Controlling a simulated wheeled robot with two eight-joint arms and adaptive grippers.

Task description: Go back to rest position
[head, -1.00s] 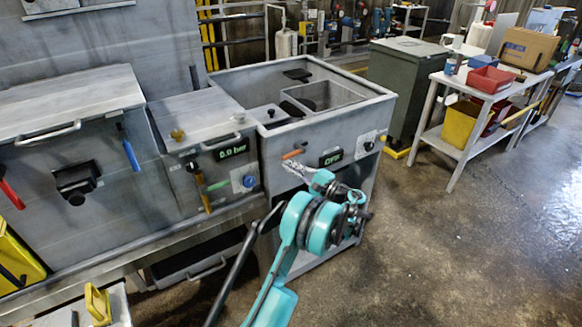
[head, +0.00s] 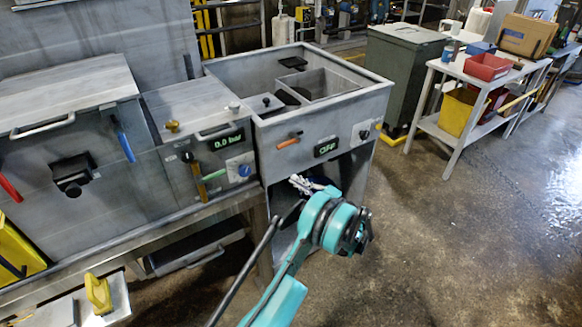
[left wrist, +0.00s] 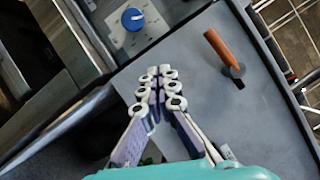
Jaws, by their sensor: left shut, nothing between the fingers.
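My left gripper (head: 300,183) is in front of the grey machine on the right of the bench, below its orange-handled lever (head: 289,141) and its display reading OFF (head: 327,148). In the left wrist view my left gripper (left wrist: 157,76) has its fingers together with nothing between them. The orange lever (left wrist: 222,48) is to its right there, and a blue knob (left wrist: 132,18) is above left. The fingers look apart from both. My right gripper is not in view.
The compactor bench with its pressure display (head: 227,142) stands left. A grey-green bin (head: 407,70) and a white table with a red tray (head: 487,66) stand right. A yellow-handled thing (head: 98,293) sits at the lower left. The floor (head: 440,250) at the right is clear.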

